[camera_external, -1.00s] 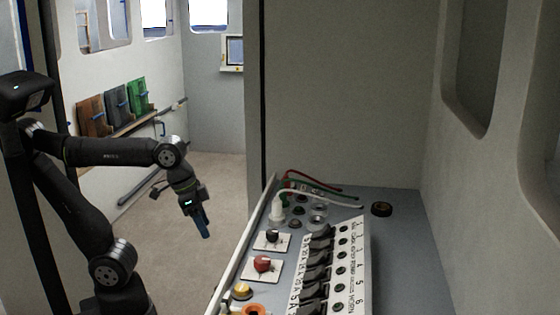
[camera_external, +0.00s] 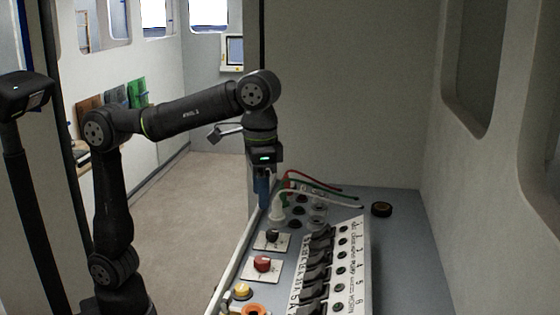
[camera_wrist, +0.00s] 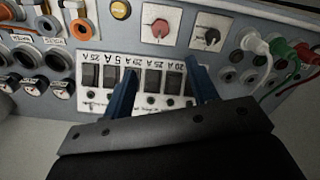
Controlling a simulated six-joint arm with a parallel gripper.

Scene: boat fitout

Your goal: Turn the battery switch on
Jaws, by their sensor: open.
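A red rotary knob on a white square plate (camera_external: 262,264) sits on the grey panel; it also shows at the top of the wrist view (camera_wrist: 160,28). A black rotary knob on a similar plate (camera_external: 272,237) is beside it, also in the wrist view (camera_wrist: 211,38). No label naming the battery switch is readable. My gripper (camera_external: 263,196) points down near the panel's far left edge, apart from both knobs in the picture. In the wrist view its blue fingers (camera_wrist: 162,82) are spread and empty, overlapping the row of black breakers, with the knobs beyond them.
Black breaker switches (camera_external: 316,262) line the panel's right. A white plug (camera_external: 278,208) with white, red and green cables stands near my gripper. A yellow button (camera_external: 242,291) and orange-ringed socket (camera_external: 254,310) are at the near end.

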